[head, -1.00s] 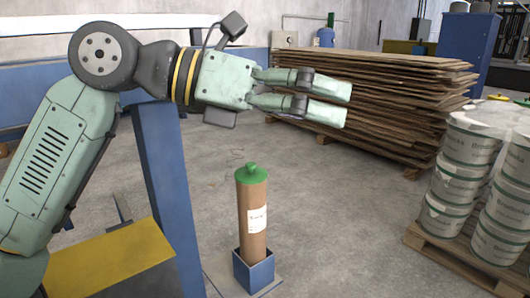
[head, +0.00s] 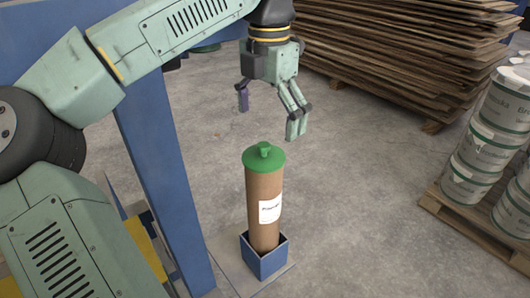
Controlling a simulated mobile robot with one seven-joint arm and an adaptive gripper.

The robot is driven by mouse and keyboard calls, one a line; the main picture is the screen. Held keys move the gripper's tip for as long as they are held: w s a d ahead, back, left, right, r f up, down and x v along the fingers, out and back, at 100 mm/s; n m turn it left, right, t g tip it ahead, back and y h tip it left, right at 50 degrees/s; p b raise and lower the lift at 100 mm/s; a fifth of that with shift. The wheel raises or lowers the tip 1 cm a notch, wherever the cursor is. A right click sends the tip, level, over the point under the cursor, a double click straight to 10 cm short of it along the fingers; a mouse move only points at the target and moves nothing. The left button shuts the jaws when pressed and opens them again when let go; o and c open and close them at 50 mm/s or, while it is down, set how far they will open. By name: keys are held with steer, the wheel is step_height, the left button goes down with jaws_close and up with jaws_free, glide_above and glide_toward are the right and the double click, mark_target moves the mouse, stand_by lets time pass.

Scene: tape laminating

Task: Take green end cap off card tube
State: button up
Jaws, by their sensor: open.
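The brown card tube (head: 263,212) stands upright in a blue square holder, with a white label on its side. The green end cap (head: 264,157) sits on the tube's top and has a small knob in its middle. My gripper (head: 269,117) points down above the cap, its fingers spread apart and empty. The fingertips show higher in the picture than the cap, and no contact is visible. The exact gap in depth is hard to tell.
The blue holder (head: 265,262) stands on a flat base plate on the concrete floor. A blue post (head: 165,190) rises to its left. A pallet (head: 470,222) of white buckets is at the right. Stacked brown sheets (head: 400,50) lie behind. Floor around the tube is clear.

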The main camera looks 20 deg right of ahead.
mark_target(265, 144)
steer(key=shift+w+a+f+p, duration=0.1)
steer(key=shift+a+f+p, duration=0.1)
steer(key=shift+f, duration=1.5)
steer(key=shift+a+f+p, duration=0.1)
steer(key=shift+f+p, duration=0.1)
steer(key=shift+f, duration=1.45)
steer(key=c, duration=1.1)
steer(key=shift+c, duration=0.2)
